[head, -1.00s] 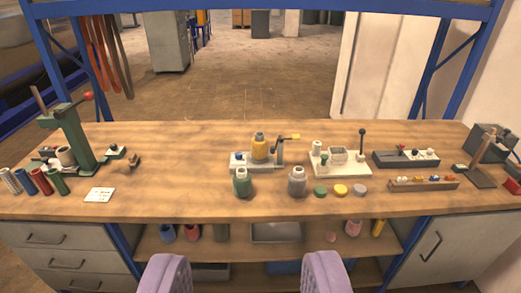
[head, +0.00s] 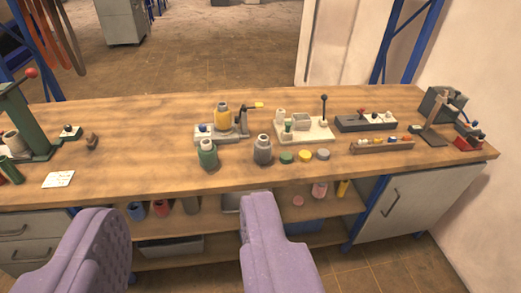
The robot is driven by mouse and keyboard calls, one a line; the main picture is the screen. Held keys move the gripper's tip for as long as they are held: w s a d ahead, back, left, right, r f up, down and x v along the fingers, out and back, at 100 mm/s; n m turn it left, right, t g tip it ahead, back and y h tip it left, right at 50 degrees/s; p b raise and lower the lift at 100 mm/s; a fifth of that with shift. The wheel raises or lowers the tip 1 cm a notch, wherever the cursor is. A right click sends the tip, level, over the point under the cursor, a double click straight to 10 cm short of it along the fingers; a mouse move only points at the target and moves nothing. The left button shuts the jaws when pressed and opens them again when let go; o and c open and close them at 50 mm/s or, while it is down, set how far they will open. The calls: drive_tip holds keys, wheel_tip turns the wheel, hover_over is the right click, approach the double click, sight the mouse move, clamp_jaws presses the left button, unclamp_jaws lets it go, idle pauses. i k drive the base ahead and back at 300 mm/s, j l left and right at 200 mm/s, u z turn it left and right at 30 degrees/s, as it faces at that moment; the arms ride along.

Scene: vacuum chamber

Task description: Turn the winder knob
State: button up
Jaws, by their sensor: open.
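The winder (head: 232,136) stands near the middle of the workbench, a light grey base carrying an upright yellow spool (head: 222,118). A dark arm on its right ends in a yellow tip (head: 259,105). A small blue knob (head: 203,128) sits on the left of the base. I cannot tell for certain which of these is the winder knob. My gripper (head: 180,210) shows as two purple fingers, wide apart and empty. It is in front of the bench, apart from the winder.
Green (head: 207,155) and grey (head: 263,151) bottles stand before the winder, with coloured discs (head: 304,156) beside them. A lever fixture (head: 303,126) and a dark switch box (head: 366,122) are to its right. A green press (head: 30,125) stands left. Bare wood (head: 130,165) lies front left.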

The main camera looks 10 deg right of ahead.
sight(203, 128)
drive_tip(key=i+u, duration=0.15)
drive_tip(key=i, duration=0.5)
drive_tip(key=i+u, duration=0.1)
drive_tip(key=i, duration=0.55)
drive_tip(key=i+l+u, duration=0.15)
drive_tip(key=i, duration=0.45)
drive_tip(key=i+l+u, duration=0.15)
drive_tip(key=i, duration=0.5)
